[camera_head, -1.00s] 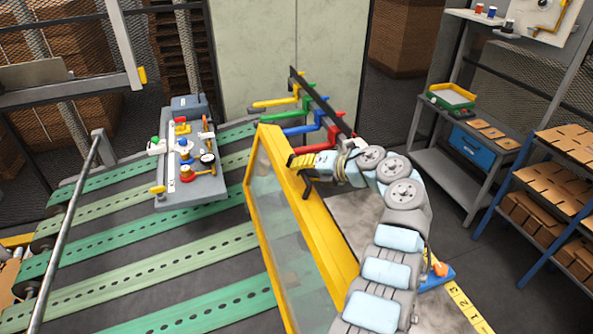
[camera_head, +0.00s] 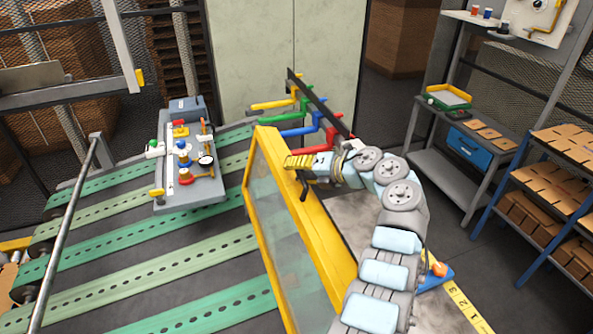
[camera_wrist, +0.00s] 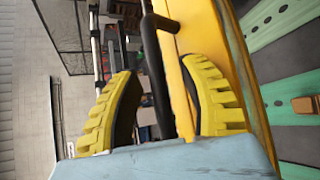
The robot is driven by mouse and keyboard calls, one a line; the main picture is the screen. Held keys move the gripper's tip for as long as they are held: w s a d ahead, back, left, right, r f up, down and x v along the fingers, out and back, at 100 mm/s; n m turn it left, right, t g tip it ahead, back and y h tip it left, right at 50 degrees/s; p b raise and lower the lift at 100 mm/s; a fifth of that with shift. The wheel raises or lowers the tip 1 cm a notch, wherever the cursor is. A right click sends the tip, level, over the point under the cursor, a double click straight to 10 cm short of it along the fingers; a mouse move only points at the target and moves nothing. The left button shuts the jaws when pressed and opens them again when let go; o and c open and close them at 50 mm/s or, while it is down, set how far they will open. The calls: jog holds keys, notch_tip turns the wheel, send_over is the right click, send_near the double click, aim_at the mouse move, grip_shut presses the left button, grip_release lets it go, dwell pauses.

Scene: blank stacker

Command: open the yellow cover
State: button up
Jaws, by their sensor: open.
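The yellow cover (camera_head: 318,235) is a yellow frame with a clear panel, left of my arm in the head view. Its yellow frame also shows in the wrist view (camera_wrist: 202,40). A black bar handle (camera_wrist: 155,75) is fixed to the frame. It shows small in the head view (camera_head: 304,187). My gripper (camera_head: 301,162) is at the cover's upper edge, with yellow ribbed fingers. In the wrist view my gripper (camera_wrist: 160,80) is open, with the handle between its fingers. A gap shows on the left finger's side; contact on the right is unclear.
Green slotted conveyor strips (camera_head: 150,245) lie left of the cover. A grey control panel (camera_head: 190,192) stands over them. Coloured hooked arms (camera_head: 305,130) on a black rail are just behind my gripper. A grey bench (camera_head: 455,165) and a box rack (camera_head: 550,190) stand at right.

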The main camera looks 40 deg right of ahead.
jog(key=v, duration=1.2)
dwell(0.3)
